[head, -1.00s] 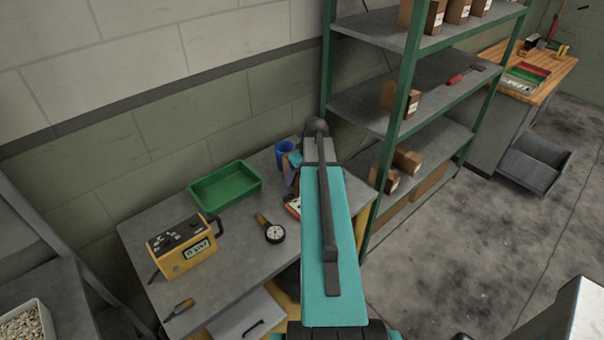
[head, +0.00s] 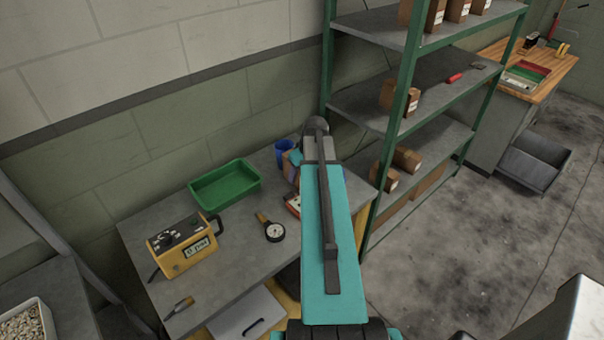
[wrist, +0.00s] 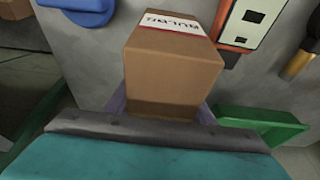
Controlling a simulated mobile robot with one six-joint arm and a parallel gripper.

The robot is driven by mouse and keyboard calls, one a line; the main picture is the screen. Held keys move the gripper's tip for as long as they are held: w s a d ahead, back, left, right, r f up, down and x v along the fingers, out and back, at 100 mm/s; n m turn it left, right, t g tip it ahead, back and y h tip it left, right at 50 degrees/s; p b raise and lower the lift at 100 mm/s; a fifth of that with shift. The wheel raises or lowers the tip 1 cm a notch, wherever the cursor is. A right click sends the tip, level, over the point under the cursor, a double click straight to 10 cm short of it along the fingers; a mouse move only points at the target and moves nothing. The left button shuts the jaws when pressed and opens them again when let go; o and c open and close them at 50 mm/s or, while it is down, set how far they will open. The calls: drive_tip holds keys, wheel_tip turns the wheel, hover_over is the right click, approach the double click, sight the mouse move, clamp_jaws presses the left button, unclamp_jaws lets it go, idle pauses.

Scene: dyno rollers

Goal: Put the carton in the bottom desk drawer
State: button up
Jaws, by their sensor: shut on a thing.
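The carton (wrist: 172,72) is a brown box with a white printed label, seen close in the wrist view. My gripper (wrist: 163,108) is shut on it, with a finger at each side. I cannot tell whether the carton touches the tabletop. In the head view my gripper (head: 293,168) is over the right part of the grey table (head: 232,268), mostly hidden by my teal arm, and the carton is barely visible there. A grey drawer (head: 534,163) stands open low at the wood-topped desk (head: 540,72), at the far right.
A green tray (head: 225,186), blue cup (head: 284,152), yellow meter (head: 184,247), dial gauge (head: 274,232) and a red-and-white device (wrist: 240,22) lie around on the table. Green-posted shelving (head: 405,95) with cartons stands right of my arm. The floor (head: 470,240) right of it is open.

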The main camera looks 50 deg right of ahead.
drive_tip(key=shift+r, duration=0.15)
drive_tip(key=shift+r+b, duration=1.05)
drive_tip(key=shift+r, duration=0.55)
drive_tip(key=s+a+b, duration=0.1)
drive_tip(key=s, duration=0.2)
drive_tip(key=s+a+b, duration=0.1)
drive_tip(key=s, duration=0.2)
drive_tip(key=s+a+r+b, duration=0.1)
drive_tip(key=s, duration=0.3)
drive_tip(key=shift+s+a, duration=0.1)
drive_tip(key=shift+a, duration=0.15)
drive_tip(key=shift+d+f+b, duration=0.1)
drive_tip(key=shift+f+b, duration=0.05)
drive_tip(key=shift+b, duration=0.7)
drive_tip(key=shift+b, duration=0.35)
drive_tip(key=b, duration=0.4)
drive_tip(key=shift+s, duration=0.35)
drive_tip(key=b, duration=0.3)
drive_tip(key=shift+s, duration=0.35)
drive_tip(key=b, duration=0.2)
drive_tip(key=shift+s+a+b, duration=0.3)
drive_tip(key=shift+a+b, duration=0.05)
drive_tip(key=shift+b, duration=0.05)
drive_tip(key=shift+s+b, duration=0.15)
drive_tip(key=shift+b, duration=0.25)
